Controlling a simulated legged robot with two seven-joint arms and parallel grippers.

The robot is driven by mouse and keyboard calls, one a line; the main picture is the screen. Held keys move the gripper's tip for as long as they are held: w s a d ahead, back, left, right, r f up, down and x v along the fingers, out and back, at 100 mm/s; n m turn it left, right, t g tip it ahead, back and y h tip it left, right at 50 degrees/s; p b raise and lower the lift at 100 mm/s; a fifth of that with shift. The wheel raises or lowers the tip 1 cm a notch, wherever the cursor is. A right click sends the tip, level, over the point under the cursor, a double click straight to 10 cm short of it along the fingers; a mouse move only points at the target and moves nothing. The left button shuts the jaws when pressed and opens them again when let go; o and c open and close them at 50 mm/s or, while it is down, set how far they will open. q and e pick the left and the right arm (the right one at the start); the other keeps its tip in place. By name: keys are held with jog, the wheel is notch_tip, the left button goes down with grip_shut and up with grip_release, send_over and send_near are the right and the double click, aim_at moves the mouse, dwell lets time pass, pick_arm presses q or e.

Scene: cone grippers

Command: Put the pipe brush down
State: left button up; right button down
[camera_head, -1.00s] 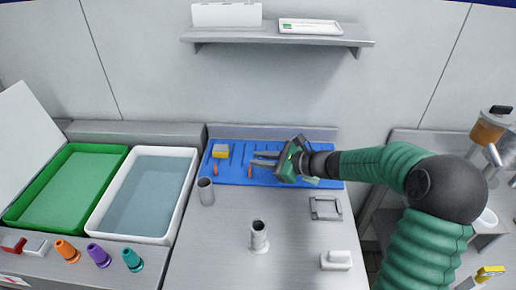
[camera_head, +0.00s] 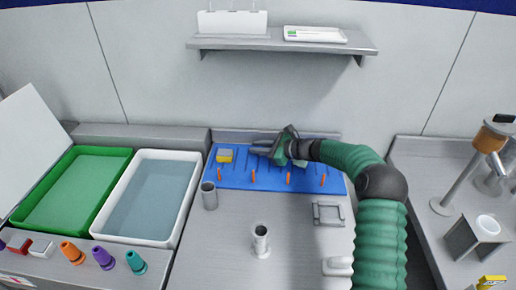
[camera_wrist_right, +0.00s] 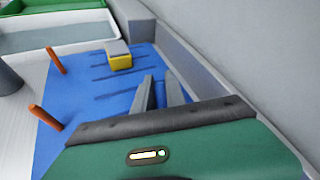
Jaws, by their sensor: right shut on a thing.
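My left gripper is not in view.
A yellow and grey sponge (camera_head: 225,155) sits on the mat left of the fingers. A metal cup (camera_head: 209,196) and an upright pipe (camera_head: 261,241) stand in front. The water tub (camera_head: 191,190) and green tray (camera_head: 75,190) are at left. The wall is close behind.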

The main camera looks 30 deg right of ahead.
jog(key=shift+s, duration=0.1)
jog(key=c, duration=1.4)
grip_release()
jog(key=shift+s+d+r, duration=0.15)
jog(key=shift+d+r, duration=0.05)
jog(key=v, duration=1.1)
jog(key=shift+s+r, duration=0.15)
jog(key=shift+s, duration=0.1)
